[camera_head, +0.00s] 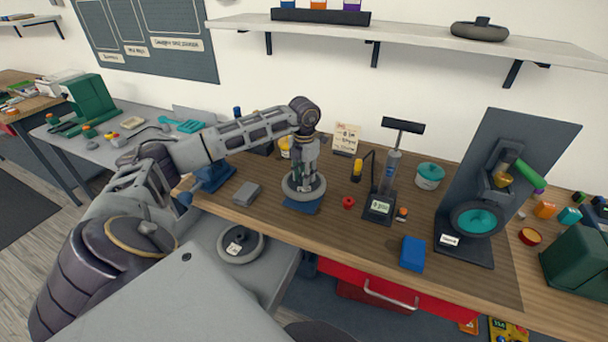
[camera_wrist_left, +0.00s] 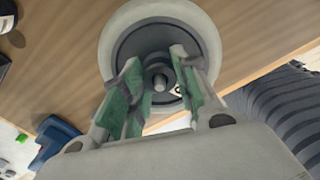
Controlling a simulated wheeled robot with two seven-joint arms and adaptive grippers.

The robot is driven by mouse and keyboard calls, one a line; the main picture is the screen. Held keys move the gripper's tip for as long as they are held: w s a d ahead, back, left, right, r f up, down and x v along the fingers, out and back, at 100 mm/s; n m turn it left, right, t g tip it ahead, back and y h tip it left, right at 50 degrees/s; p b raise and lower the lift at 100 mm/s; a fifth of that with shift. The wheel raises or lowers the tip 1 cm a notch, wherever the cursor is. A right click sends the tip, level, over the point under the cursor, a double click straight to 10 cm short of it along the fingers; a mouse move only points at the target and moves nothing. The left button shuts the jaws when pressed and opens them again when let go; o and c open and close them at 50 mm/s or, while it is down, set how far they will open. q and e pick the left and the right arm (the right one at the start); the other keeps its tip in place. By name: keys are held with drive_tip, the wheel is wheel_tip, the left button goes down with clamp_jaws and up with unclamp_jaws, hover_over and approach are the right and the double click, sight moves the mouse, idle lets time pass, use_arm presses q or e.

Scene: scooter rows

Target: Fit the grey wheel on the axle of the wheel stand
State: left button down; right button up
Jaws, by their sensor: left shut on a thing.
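The grey wheel (camera_head: 304,196) is low over the wooden bench, lying flat, with a pale tyre and a dark hub. My left gripper (camera_head: 304,172) reaches down to its middle. In the left wrist view, the green-padded fingers (camera_wrist_left: 160,88) are on either side of the hub, shut on the wheel (camera_wrist_left: 207,36). A short grey pin (camera_wrist_left: 160,78) shows at the hub centre; I cannot tell if it is the stand's axle. A flat blue piece (camera_head: 302,208) sticks out under the wheel's front edge; the wheel hides most of it. My right gripper is not in view.
Right of the wheel are a red knob (camera_head: 348,202) and a pump with a display (camera_head: 380,207). A dark upright stand (camera_head: 530,140) holds a teal-hubbed wheel (camera_head: 478,219). Another wheel (camera_head: 240,244) lies lower at front left. A grey block (camera_head: 246,193) sits left of the gripper.

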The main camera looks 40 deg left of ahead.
use_arm(q)
drive_tip(key=shift+f, duration=0.35)
idle(0.4)
drive_tip(key=c, duration=1)
unclamp_jaws()
wheel_tip(320, 180, up, 12)
drive_tip(key=shift+f, duration=0.15)
idle(1.0)
